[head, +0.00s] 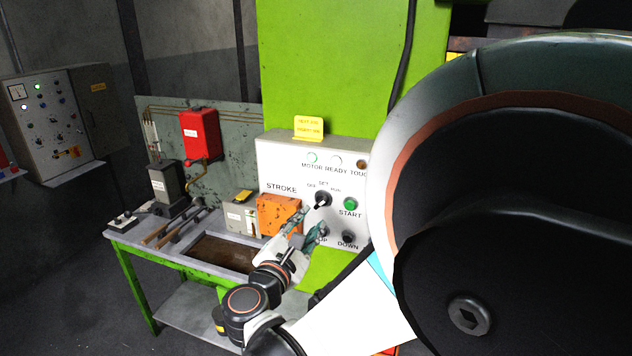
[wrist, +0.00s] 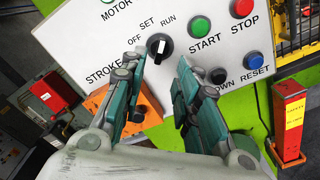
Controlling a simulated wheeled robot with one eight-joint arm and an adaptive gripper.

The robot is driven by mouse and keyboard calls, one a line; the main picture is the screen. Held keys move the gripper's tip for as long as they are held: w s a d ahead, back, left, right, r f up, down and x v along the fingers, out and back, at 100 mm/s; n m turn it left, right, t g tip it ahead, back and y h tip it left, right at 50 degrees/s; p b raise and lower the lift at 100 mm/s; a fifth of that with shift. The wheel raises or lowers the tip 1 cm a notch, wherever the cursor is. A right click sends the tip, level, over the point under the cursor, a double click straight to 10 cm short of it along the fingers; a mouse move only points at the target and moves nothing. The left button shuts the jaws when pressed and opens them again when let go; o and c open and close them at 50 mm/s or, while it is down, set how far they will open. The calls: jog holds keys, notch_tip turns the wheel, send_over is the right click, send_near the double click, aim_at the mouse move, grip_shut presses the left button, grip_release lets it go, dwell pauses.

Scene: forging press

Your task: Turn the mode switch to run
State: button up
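The mode switch is a round black knob with a pale mark on the white control panel. It shows in the head view (head: 322,199) and at the upper middle of the wrist view (wrist: 160,47). OFF, SET and RUN are printed around it. I cannot tell for sure which label it points to. My gripper (wrist: 160,76) has its two teal-and-grey fingers spread, with nothing between them. In the wrist view the knob lies just beyond the fingertips, roughly between them. In the head view my gripper (head: 308,229) is below and left of the knob, near the panel.
The green START button (wrist: 200,27), red STOP button (wrist: 242,8), black DOWN button (wrist: 218,75) and blue RESET button (wrist: 254,60) sit close by. An orange box (head: 279,214) stands left of the panel. A workbench (head: 187,262) with tools is further left.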

aim_at(319, 205)
jog(key=x, duration=0.8)
jog(key=shift+w+d+p, duration=0.1)
jog(key=shift+w+p, duration=0.1)
jog(key=shift+p, duration=0.15)
grip_shut()
